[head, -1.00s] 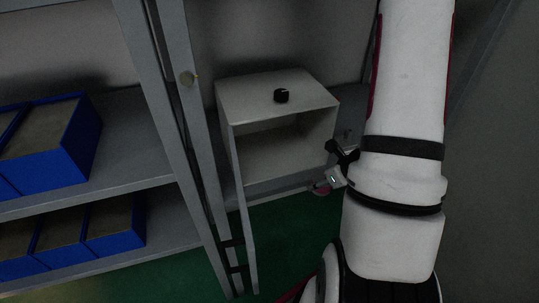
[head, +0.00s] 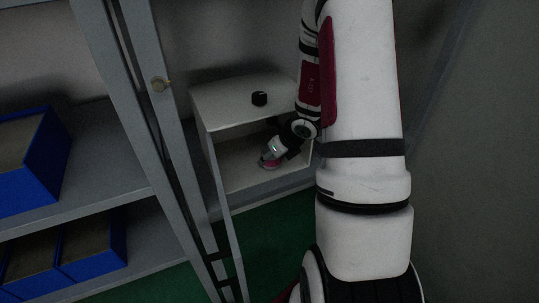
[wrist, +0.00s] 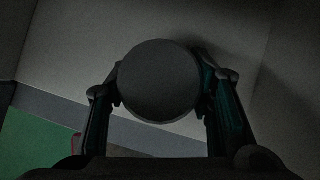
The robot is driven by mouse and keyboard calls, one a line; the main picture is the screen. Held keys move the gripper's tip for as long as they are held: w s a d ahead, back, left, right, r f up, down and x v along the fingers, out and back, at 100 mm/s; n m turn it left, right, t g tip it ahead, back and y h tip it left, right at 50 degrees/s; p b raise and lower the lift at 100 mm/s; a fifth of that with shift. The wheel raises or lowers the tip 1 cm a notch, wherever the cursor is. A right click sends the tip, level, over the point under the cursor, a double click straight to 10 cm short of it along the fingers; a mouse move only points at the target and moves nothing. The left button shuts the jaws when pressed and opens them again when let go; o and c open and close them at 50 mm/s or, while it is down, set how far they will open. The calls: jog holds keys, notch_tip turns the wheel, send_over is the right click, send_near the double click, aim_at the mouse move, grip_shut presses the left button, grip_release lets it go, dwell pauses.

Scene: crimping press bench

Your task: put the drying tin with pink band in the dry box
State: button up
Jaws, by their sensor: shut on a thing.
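The dry box (head: 243,95) is a pale open-fronted box with a dark knob on its top, standing on a shelf. Its door (head: 222,200) stands open on the left side. My gripper (head: 270,158) is at the box's open front, just inside the opening as far as I can tell. In the wrist view the tin's round dark top (wrist: 158,82) sits between the two fingers. The tin's underside is hidden, and I cannot tell whether it touches the box floor.
Blue bins (head: 88,245) stand on the grey shelves at the left. The floor below is green.

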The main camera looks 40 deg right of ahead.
jog(key=shift+w, duration=0.65)
jog(key=shift+s+f, duration=0.1)
jog(key=shift+f, duration=0.15)
jog(key=shift+f, duration=0.2)
jog(key=o, duration=1.2)
jog(key=shift+o, duration=0.2)
jog(key=shift+r, duration=0.1)
